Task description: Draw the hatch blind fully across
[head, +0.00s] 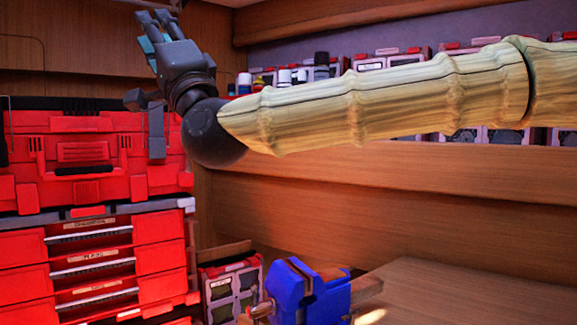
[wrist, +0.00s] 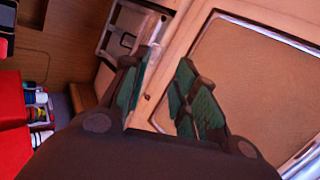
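My gripper (head: 158,18) is raised at the upper left of the head view, in front of the wood wall. In the wrist view its two green-padded fingers (wrist: 169,56) stand apart, with nothing seen between the pads. Beyond them is a pale panel with a metal-edged frame around a tan surface (wrist: 262,85), which may be the hatch and its blind; I cannot tell how far the blind is drawn. A small dark spot (wrist: 148,97) shows on the pale surface behind the fingers. The hatch does not show in the head view.
Red tool cases and drawers (head: 85,150) stand at the left. A blue vise (head: 308,290) sits on the wooden bench (head: 440,290). Bottles (head: 285,77) and boxes line the shelf behind my arm. A pale frame with a bar (wrist: 128,30) shows in the wrist view.

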